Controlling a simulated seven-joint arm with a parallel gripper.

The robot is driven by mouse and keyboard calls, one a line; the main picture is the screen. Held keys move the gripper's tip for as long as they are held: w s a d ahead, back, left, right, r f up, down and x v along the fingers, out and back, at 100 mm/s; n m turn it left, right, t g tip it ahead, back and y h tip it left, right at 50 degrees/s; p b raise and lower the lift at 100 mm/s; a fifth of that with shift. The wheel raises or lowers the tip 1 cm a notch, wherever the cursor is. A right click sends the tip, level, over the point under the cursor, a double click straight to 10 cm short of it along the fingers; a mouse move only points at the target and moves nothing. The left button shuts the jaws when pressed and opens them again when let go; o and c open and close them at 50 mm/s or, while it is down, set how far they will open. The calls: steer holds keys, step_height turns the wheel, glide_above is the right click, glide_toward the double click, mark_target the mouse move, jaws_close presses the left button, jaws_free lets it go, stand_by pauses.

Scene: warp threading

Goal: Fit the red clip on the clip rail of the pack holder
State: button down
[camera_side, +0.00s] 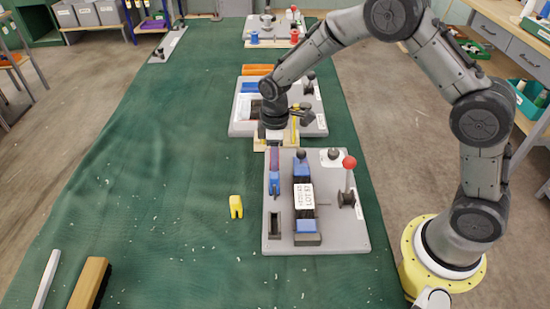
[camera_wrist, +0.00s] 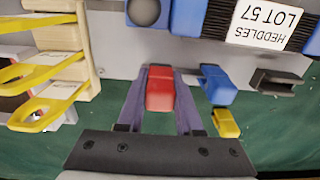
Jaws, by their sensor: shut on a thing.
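The red clip (camera_wrist: 160,90) is between the two fingers of my gripper (camera_wrist: 160,108) in the wrist view, and the fingers are shut on it. In the side view my gripper (camera_side: 274,154) is low at the far left corner of the grey pack holder (camera_side: 345,232), and the red clip is mostly hidden there. The pack holder carries a blue-and-black pack with a white label (camera_side: 304,196). A blue clip (camera_side: 274,184) sits along the holder's left edge, beside the red clip (camera_wrist: 215,85). Whether the red clip touches the rail cannot be told.
A yellow clip (camera_side: 236,207) stands on the green cloth left of the holder. A dark slotted block (camera_side: 275,224) is at the holder's near left. A red-knobbed lever (camera_side: 349,163) rises at its right. A wooden rack with yellow pieces (camera_wrist: 60,75) is close to my gripper.

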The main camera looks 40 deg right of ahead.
steer(key=shift+s+f, duration=0.25)
steer(key=shift+f, duration=0.9)
steer(key=c, duration=0.7)
jaws_free()
steer(key=shift+c, duration=0.7)
steer(key=shift+o, duration=0.6)
steer(key=shift+w+r, duration=0.2)
steer(key=shift+r, duration=3.5)
